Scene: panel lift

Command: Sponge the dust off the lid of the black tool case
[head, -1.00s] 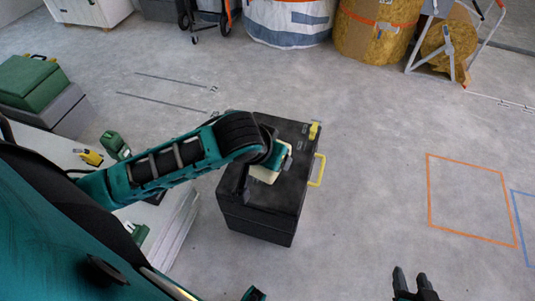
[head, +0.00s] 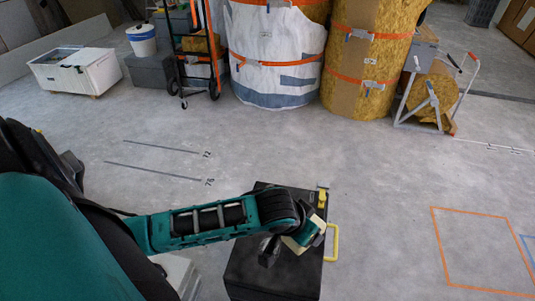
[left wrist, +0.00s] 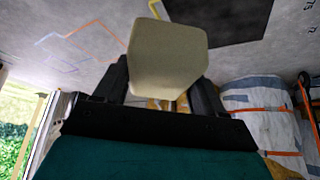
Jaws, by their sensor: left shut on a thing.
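The black tool case (head: 265,275) stands on the floor at the bottom of the head view, its lower part cut off. It has a yellow handle (head: 336,243) on its right side and a yellow latch (head: 322,198) at its far right corner. My left gripper (head: 300,236) is over the lid, shut on a pale cream sponge (head: 294,246). The sponge (left wrist: 168,58) sits between both fingers in the left wrist view, with part of the dark case (left wrist: 225,18) behind it. I cannot tell whether the sponge touches the lid. No dust can be made out. My right gripper is out of view.
Wrapped insulation rolls (head: 275,55), a hand truck (head: 195,60), a white chest (head: 75,72) and a wheeled frame (head: 430,100) stand at the back. An orange floor outline (head: 480,250) lies to the right. The floor around the case is largely clear.

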